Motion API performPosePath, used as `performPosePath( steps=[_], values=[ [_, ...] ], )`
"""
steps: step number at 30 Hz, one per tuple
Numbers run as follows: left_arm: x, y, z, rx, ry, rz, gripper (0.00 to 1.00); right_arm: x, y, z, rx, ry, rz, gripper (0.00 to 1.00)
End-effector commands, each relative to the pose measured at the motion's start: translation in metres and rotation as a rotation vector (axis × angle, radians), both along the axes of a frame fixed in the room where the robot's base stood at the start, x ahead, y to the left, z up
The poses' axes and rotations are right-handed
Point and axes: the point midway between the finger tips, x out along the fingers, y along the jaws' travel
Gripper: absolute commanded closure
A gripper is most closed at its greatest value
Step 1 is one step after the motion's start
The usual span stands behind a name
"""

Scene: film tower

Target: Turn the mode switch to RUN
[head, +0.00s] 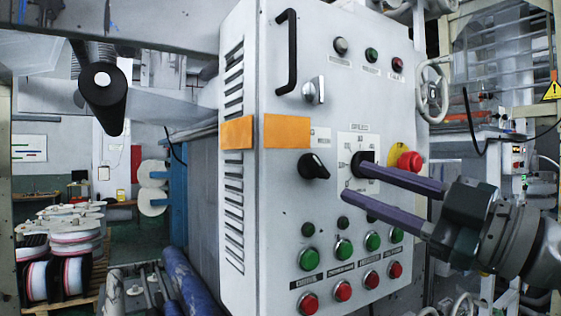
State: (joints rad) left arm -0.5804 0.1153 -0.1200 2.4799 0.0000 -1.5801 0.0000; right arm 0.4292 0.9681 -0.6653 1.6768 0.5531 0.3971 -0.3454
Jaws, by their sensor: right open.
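The grey control cabinet (262,190) stands in the middle of the head view. A black rotary switch (365,157) sits on a white plate with small labels; it looks like the mode switch, but its lettering and setting are too small to read. My right gripper (353,181) comes in from the right with its two purple fingers apart and nothing between them. Its upper fingertip overlaps the lower part of this switch in the picture; I cannot tell whether they touch. A second black knob (313,167) sits to the left. My left gripper is not in view.
A red emergency button (410,161) on a yellow disc sits just above the upper finger. Green buttons (343,247) and red buttons (343,291) line the lower panel.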

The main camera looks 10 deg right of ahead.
Motion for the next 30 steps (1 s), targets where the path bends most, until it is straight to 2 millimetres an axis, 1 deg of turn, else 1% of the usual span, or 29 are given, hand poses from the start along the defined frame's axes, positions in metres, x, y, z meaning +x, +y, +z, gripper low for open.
performPosePath(
  steps=[1,3,6,9,13,21,22,23,30],
  values=[
    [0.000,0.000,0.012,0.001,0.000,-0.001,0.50,0.008,0.007,0.011,0.002,-0.004,0.002,0.57],
    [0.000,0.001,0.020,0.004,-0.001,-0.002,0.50,0.018,0.014,0.015,0.002,-0.004,0.000,0.57],
    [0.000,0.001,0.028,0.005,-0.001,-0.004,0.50,0.031,0.024,0.017,0.000,-0.003,0.002,0.57],
    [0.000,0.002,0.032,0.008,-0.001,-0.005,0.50,0.039,0.030,0.018,0.001,-0.001,0.002,0.57],
    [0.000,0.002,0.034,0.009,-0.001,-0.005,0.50,0.045,0.034,0.017,-0.001,-0.001,0.001,0.57],
    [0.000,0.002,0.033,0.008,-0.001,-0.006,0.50,0.046,0.035,0.016,-0.002,0.000,0.002,0.57],
    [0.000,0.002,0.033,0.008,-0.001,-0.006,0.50,0.046,0.035,0.016,-0.002,0.000,0.002,0.59],
    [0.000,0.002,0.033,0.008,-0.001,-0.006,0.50,0.046,0.035,0.016,-0.002,0.000,0.002,0.62],
    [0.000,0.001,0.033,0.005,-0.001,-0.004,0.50,0.046,0.035,0.016,-0.001,0.000,0.002,0.89]
  ],
)
